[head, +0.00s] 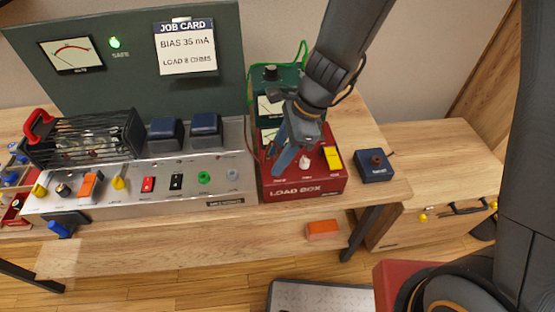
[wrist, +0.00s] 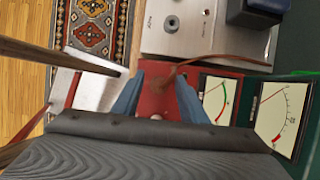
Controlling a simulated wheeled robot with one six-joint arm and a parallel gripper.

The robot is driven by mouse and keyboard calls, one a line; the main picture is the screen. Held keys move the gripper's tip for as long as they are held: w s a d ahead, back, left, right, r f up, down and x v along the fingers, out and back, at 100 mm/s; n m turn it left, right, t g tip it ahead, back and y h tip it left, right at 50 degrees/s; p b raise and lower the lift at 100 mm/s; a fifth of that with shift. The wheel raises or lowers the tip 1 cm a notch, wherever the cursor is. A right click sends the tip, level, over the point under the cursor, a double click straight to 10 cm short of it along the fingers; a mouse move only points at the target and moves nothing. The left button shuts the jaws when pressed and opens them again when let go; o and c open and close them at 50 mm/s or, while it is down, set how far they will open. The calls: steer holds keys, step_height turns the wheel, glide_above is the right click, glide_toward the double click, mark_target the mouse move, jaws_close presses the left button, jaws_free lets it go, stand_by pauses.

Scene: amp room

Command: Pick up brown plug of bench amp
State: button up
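The brown plug (wrist: 160,84) shows in the wrist view at the red load box, its thin brown cord curving right along the edge of the silver amp panel (wrist: 205,40). My gripper (wrist: 158,80) is open, with a blue finger on each side of the plug and a gap to each. I cannot tell how far the fingertips are above the plug. In the head view my gripper (head: 290,158) is over the red load box (head: 305,183), and I cannot make out the plug there. The bench amp (head: 140,190) stands to the left.
The load box carries a white knob (head: 304,163) and a yellow switch (head: 332,158). A green meter box (head: 290,77) stands behind it. Bare tabletop (head: 385,192) lies around that box.

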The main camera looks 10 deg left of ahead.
jaws_close()
steer(key=shift+r, duration=0.15)
